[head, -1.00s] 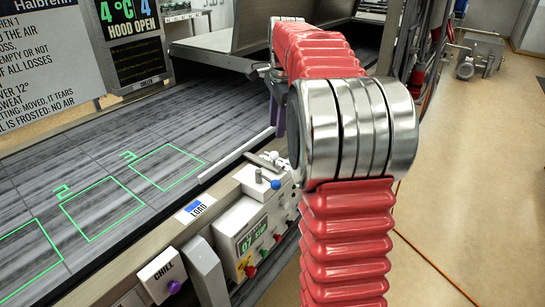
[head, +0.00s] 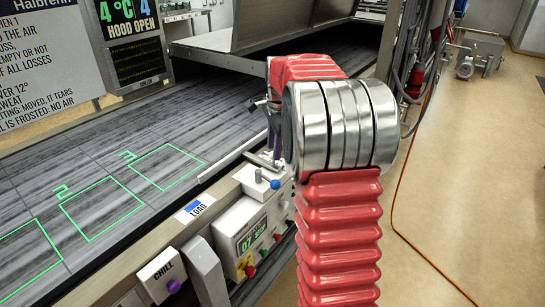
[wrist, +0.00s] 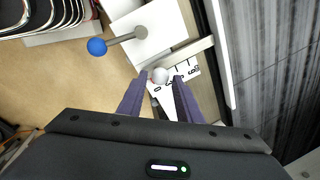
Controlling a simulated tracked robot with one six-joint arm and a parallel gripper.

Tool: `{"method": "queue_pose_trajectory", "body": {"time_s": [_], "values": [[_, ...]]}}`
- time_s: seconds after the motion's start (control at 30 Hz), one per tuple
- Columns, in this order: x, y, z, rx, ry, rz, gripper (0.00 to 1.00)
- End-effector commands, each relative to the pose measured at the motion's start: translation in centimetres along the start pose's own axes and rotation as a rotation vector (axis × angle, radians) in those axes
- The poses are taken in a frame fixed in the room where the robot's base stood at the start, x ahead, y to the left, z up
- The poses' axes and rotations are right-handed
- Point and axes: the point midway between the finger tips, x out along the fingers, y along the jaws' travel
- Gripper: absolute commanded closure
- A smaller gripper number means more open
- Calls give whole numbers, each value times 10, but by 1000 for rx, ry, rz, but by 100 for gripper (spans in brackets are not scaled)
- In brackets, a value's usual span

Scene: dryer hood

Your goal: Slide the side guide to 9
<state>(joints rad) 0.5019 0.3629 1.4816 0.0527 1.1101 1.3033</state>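The side guide is a pale rail (head: 232,155) along the near edge of the belt in the head view. In the wrist view, a small white ball knob (wrist: 160,76) sits at the end of a flat bar (wrist: 190,55) beside a white scale plate (wrist: 185,75) with black marks. The scale's numbers are too small to read surely. My gripper (wrist: 161,80) has its two purple fingers apart, with the knob between or just beyond their tips. I cannot tell whether they touch it. In the head view my arm hides much of the gripper and the knob.
A blue-tipped lever (wrist: 97,46) stands close to the gripper on a white box; it also shows in the head view (head: 275,184). The control box (head: 250,238), CHILL button box (head: 162,275) and belt (head: 100,170) lie nearby. The raised hood (head: 290,30) is behind.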

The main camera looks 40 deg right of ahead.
Motion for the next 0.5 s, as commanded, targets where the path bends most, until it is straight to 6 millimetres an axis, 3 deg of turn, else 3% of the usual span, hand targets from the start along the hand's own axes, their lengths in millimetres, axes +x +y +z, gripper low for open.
{"method": "queue_pose_trajectory", "body": {"time_s": [0.2, 0.5], "values": [[31, 0, 0, 0, -1, 2, 68], [45, 0, 0, 0, 0, 1, 68]]}}
